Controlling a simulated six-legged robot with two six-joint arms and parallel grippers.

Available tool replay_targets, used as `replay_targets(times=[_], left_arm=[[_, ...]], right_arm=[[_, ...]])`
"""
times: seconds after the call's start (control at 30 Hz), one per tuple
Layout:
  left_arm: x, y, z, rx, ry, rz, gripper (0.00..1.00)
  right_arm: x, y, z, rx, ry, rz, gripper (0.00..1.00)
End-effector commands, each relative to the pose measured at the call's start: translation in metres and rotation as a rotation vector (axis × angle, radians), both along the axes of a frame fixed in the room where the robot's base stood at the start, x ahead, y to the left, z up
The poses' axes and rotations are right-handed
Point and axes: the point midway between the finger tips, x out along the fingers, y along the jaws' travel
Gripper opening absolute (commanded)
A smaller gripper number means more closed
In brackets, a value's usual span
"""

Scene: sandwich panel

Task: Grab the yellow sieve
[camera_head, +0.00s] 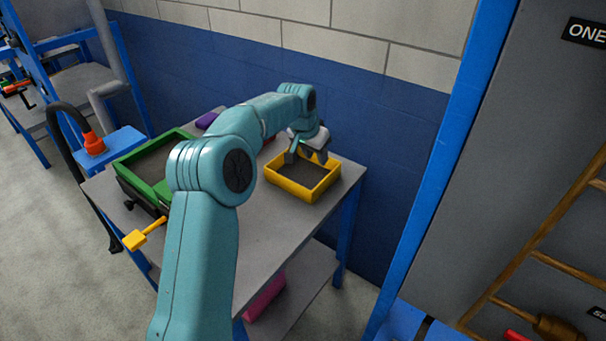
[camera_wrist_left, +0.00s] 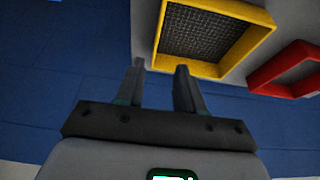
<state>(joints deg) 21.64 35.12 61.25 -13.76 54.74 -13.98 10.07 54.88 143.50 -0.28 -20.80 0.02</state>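The yellow sieve (camera_head: 291,189) is a square frame with a dark mesh, lying on the right end of the grey table. In the left wrist view its yellow rim (camera_wrist_left: 205,70) shows at the top, just beyond my fingertips. My left gripper (camera_head: 307,155) is over the back edge of the sieve. In the left wrist view the two fingers (camera_wrist_left: 160,68) are apart with nothing between them. The right fingertip is close to the rim; I cannot tell whether it touches. My right gripper is not in view.
A red frame (camera_wrist_left: 257,80) lies beside the yellow one. A green frame (camera_head: 133,186) and a yellow-handled tool (camera_head: 137,239) are at the table's left. A purple item (camera_head: 207,120) lies at the back. The blue wall (camera_head: 400,150) stands close behind. The table's front middle is clear.

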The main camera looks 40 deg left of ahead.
Motion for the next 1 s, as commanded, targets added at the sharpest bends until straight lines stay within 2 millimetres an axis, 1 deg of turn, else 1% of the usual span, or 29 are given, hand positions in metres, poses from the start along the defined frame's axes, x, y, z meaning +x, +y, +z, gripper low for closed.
replay_targets(times=[0.03,0.1,0.3,0.4,0.57,0.67,0.77,0.83,0.9,1.0], left_arm=[[0.003,-0.001,-0.011,-0.002,0.005,-0.003,0.37],[0.009,-0.002,-0.027,-0.002,0.006,-0.005,0.37],[0.024,-0.003,-0.069,-0.002,0.005,-0.009,0.37],[0.029,-0.003,-0.082,-0.002,0.002,-0.009,0.37],[0.034,-0.002,-0.092,-0.001,0.000,-0.008,0.37],[0.040,-0.003,-0.102,-0.002,0.002,-0.007,0.37],[0.050,-0.003,-0.115,-0.002,0.002,-0.006,0.37],[0.054,-0.002,-0.126,-0.002,0.002,-0.006,0.37],[0.057,-0.002,-0.133,-0.002,0.001,-0.005,0.37],[0.060,-0.001,-0.137,-0.001,-0.001,-0.005,0.37]], right_arm=[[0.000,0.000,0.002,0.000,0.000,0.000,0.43],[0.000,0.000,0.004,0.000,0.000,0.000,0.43],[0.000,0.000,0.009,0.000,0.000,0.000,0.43],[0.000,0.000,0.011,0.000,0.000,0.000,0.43],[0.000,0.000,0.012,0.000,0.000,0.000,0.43],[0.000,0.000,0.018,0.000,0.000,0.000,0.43],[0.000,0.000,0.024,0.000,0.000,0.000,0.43],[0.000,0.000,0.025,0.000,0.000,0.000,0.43],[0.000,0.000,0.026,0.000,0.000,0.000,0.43],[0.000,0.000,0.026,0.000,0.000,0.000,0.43]])
